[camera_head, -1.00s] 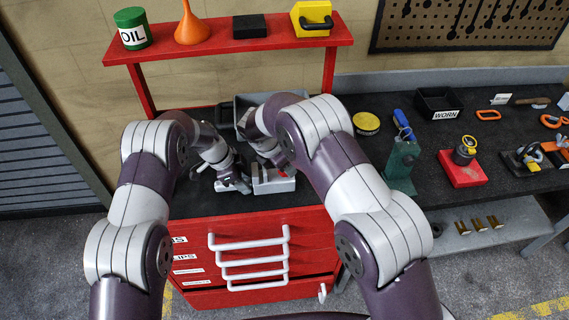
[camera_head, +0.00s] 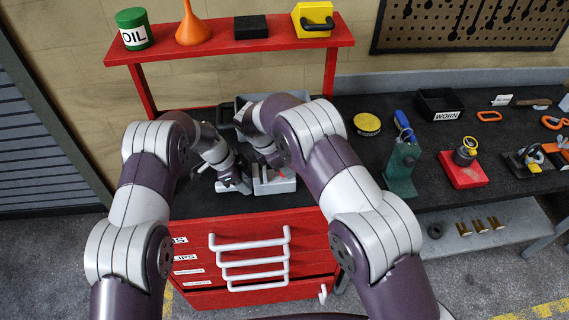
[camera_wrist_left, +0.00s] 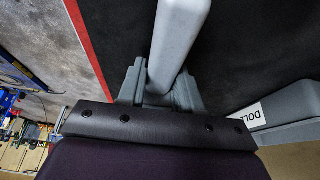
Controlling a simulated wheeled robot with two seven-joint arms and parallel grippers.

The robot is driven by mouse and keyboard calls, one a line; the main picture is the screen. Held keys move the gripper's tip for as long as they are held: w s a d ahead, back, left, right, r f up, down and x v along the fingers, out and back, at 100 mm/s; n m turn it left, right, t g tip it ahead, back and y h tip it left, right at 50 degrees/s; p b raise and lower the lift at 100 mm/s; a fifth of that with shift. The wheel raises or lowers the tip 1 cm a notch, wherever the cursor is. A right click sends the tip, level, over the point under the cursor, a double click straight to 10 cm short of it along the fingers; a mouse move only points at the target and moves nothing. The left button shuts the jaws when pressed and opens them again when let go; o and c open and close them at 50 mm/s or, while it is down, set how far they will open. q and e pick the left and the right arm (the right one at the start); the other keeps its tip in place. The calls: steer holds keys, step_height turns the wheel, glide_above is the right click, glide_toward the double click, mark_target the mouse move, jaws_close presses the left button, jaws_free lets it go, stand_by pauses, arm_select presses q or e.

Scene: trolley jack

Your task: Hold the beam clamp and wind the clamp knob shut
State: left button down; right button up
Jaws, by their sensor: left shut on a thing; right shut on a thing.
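The beam clamp (camera_head: 272,184) looks like a small light grey metal block on the black top of the red tool chest. My left gripper (camera_head: 236,184) is at its left side and low over the top. In the left wrist view my left gripper (camera_wrist_left: 162,88) is shut on a light grey bar (camera_wrist_left: 181,38), which seems to be part of the clamp. A small red part, perhaps the clamp knob (camera_head: 282,176), shows above the block. My right gripper (camera_head: 274,162) is just above it, shut, with its fingertips largely hidden by my own right arm.
A grey bin (camera_head: 245,102) stands behind the grippers; its label is cut off in the left wrist view. A red shelf (camera_head: 230,43) stands over the back.

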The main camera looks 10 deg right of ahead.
steer(key=o, duration=0.8)
steer(key=n+t, duration=0.1)
steer(key=n, duration=0.4)
steer(key=shift+s+d+r+t+y, duration=0.1)
steer(key=shift+s+t+y, duration=0.1)
steer(key=shift+t+y, duration=0.2)
steer(key=n+y, duration=0.1)
steer(key=n, duration=0.2)
steer(key=shift+s+d+n+t, duration=0.1)
steer(key=shift+n+t, duration=0.2)
steer(key=shift+t, duration=0.1)
steer(key=n+y, duration=0.1)
steer(key=n, duration=0.1)
steer(key=n+y, duration=0.1)
steer(key=n, duration=0.2)
steer(key=shift+d+n+t, duration=0.15)
steer(key=shift+n+t, duration=0.15)
steer(key=shift+t, duration=0.1)
steer(key=v, duration=1.1)
steer(key=w+r+n+t+y, duration=0.3)
steer(key=w+r+n+t, duration=0.1)
steer(key=w, duration=0.5)
steer(key=shift+w+r+n+y, duration=0.35)
steer(key=shift+r+n, duration=0.55)
steer(key=shift+n, duration=0.4)
